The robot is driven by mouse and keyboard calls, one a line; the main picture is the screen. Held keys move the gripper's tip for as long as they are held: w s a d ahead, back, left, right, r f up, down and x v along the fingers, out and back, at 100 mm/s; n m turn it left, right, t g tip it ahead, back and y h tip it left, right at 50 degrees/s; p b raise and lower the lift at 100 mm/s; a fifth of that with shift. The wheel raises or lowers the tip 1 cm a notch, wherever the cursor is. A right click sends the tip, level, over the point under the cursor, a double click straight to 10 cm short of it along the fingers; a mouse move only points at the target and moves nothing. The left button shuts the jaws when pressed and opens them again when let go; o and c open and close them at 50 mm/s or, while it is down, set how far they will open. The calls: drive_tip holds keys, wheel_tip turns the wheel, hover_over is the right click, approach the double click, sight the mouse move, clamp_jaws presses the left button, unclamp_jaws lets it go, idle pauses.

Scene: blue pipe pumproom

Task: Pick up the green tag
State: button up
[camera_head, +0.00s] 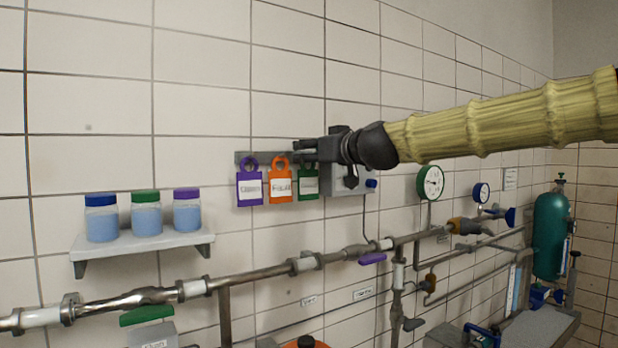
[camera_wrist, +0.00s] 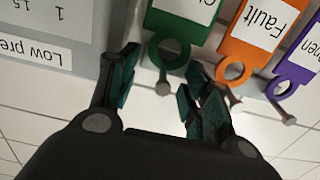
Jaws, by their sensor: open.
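The green tag (camera_head: 308,190) hangs on a wall rack at the right end of a row of three tags, partly hidden by my gripper. In the wrist view the green tag (camera_wrist: 180,25) has a white label and a ring at its end, with a peg tip (camera_wrist: 163,88) by the ring. My gripper (camera_wrist: 158,75) is open and empty. Its dark fingers lie either side of the ring's line, with the ring just ahead of the fingertips. In the head view my gripper (camera_head: 305,150) is at the top of the green tag. I cannot tell whether they touch.
The orange Fault tag (camera_head: 280,188) and a purple tag (camera_head: 249,188) hang close beside the green one. A grey box (camera_head: 345,183) is on the wall just right of it. A shelf (camera_head: 143,248) with three jars and pipes (camera_head: 235,281) lie lower down.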

drive_tip(key=shift+s+r, duration=0.1)
drive_tip(key=shift+s, duration=0.05)
drive_tip(key=shift+w+a+f, duration=0.15)
drive_tip(key=shift+w+f, duration=0.1)
drive_tip(key=shift+w, duration=0.1)
drive_tip(key=c, duration=0.6)
drive_tip(key=shift+s+r, duration=0.15)
drive_tip(key=shift+s, duration=0.05)
drive_tip(key=shift+c, duration=0.2)
drive_tip(key=shift+w, duration=0.15)
